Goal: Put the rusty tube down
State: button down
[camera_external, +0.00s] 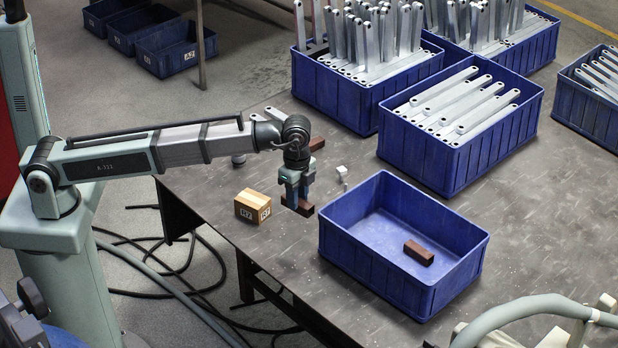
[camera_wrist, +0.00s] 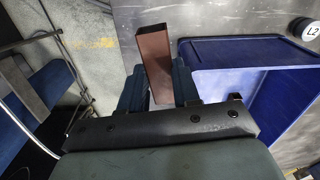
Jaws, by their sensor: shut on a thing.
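My gripper (camera_external: 297,202) is shut on a rusty brown tube (camera_external: 306,210) at the left of an open blue bin (camera_external: 395,293). In the wrist view the tube (camera_wrist: 154,62) sticks up between the two fingers, with its open square end showing. It is outside the bin, close to the bin's left wall. I cannot tell whether its underside touches the table. A second rusty tube (camera_external: 419,253) lies on the floor of the blue bin, toward its right side. Another rusty brown piece (camera_external: 317,145) shows partly behind my wrist on the table.
A small cardboard box (camera_external: 252,207) stands just left of my gripper, near the table edge. Small pale pieces (camera_external: 341,171) lie behind it. Blue bins with galvanized brackets (camera_external: 463,150) fill the back and right. Bare table (camera_external: 300,240) lies in front of the gripper.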

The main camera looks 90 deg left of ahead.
jog(key=shift+r, duration=0.75)
notch_tip(320, 180, up, 5)
jog(key=shift+f, duration=0.1)
jog(key=w+d+m, duration=0.1)
jog(key=w+d, duration=0.1)
jog(key=w, duration=1)
jog(key=w+d+m, duration=0.1)
jog(key=w+d, duration=0.2)
jog(key=w, duration=0.9)
send_over(388, 257)
jog(key=s+d, duration=0.1)
jog(key=d, duration=0.3)
notch_tip(388, 257, down, 11)
jog(key=shift+f, duration=5.25)
jog(key=shift+f, duration=0.1)
jog(key=c, duration=0.8)
grip_release()
